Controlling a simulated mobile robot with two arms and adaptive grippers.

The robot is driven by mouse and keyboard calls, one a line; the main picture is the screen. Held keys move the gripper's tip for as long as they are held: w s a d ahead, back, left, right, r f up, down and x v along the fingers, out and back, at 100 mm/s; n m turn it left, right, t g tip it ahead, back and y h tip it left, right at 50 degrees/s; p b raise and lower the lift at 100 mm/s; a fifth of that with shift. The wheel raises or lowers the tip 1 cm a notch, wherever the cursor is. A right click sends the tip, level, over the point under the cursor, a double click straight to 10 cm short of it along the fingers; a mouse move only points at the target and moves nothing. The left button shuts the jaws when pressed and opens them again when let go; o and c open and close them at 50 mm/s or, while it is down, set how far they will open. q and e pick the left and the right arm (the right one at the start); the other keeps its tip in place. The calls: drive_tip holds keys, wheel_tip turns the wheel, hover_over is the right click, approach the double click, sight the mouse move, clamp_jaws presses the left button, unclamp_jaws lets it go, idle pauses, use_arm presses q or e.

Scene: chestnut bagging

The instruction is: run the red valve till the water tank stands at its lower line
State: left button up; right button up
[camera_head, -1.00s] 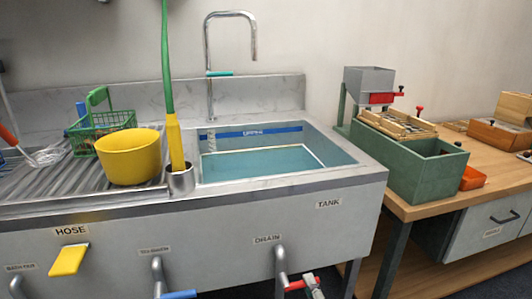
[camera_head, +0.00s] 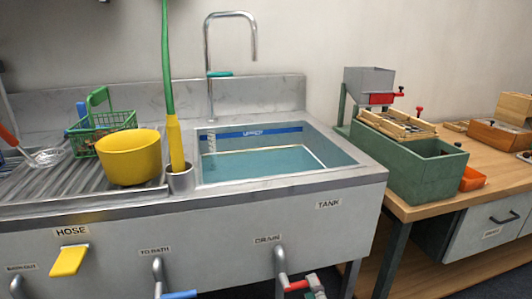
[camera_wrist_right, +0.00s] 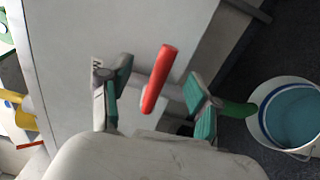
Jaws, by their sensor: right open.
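The grey sink tank (camera_head: 375,178) holds blue-green water (camera_head: 260,163). The water surface lies below a blue band marked "UPPER" (camera_head: 258,132) on the back wall; I cannot make out a lower line. The red valve handle (camera_head: 296,286) is at the drain pipe (camera_head: 280,262) under the tank's front. My right gripper (camera_head: 317,288) is beside it, mostly cut off by the bottom edge. In the right wrist view the red handle (camera_wrist_right: 160,78) stands between the two teal-padded fingers of my open right gripper (camera_wrist_right: 157,84). My left gripper is out of view.
A blue handle (camera_head: 180,295) and a yellow hose lever (camera_head: 70,260) are on the same front. A yellow bowl (camera_head: 128,160) and green basket (camera_head: 105,135) stand on the drainboard. The wrist view shows a bucket of water (camera_wrist_right: 294,117) on the floor.

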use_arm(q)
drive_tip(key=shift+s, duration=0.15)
use_arm(e)
drive_tip(key=v, duration=0.7)
drive_tip(key=shift+s, duration=0.2)
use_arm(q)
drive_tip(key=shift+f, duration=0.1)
use_arm(e)
drive_tip(key=shift+r, duration=0.1)
